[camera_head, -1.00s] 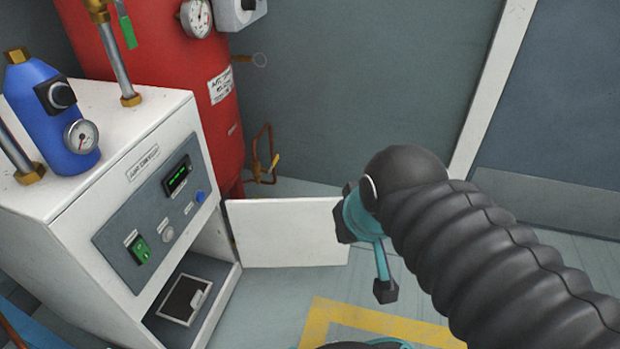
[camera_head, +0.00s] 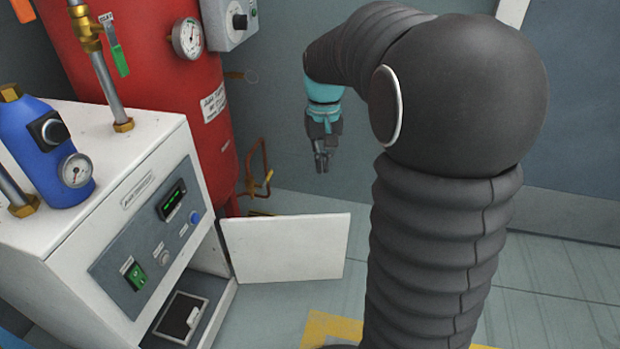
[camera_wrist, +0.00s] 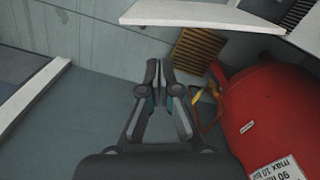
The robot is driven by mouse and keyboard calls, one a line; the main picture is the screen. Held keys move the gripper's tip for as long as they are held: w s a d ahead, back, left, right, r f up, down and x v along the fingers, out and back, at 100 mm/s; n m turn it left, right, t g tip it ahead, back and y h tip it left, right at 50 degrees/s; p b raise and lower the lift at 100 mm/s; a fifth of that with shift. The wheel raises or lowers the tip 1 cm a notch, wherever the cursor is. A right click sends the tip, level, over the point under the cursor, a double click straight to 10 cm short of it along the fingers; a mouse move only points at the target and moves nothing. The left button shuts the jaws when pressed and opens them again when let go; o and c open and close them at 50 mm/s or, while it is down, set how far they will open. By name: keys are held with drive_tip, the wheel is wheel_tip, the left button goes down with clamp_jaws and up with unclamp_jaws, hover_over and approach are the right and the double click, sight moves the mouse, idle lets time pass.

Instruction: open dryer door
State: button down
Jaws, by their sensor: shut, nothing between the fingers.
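The dryer (camera_head: 120,200) is a white cabinet with a grey control panel at the left of the head view. Its white door (camera_head: 285,248) stands swung wide open to the right of the cabinet, showing the lower bay. My gripper (camera_head: 322,168) is above and behind the door, pointing down, apart from it. In the wrist view the fingers (camera_wrist: 160,70) are shut and empty, and the door's white edge (camera_wrist: 200,14) lies at the top.
A red tank (camera_head: 150,110) stands behind the dryer, with copper piping (camera_head: 258,175) beside it. A blue canister (camera_head: 45,145) sits on the dryer. A brown slatted grate (camera_wrist: 196,50) shows near the door in the wrist view. Floor right of the door is clear.

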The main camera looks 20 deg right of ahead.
drive_tip(key=w+d+f+g, duration=0.2)
drive_tip(key=w+d+f, duration=0.2)
drive_tip(key=w+f, duration=0.2)
drive_tip(key=s+f+b, duration=0.1)
drive_tip(key=s+f, duration=0.1)
drive_tip(key=f, duration=0.3)
drive_tip(key=s+a+f+b, duration=0.1)
drive_tip(key=s+f, duration=0.2)
drive_tip(key=f, duration=0.2)
drive_tip(key=shift+s+f+m+y, duration=0.2)
drive_tip(key=shift+s+m+y, duration=0.1)
drive_tip(key=shift+m, duration=0.1)
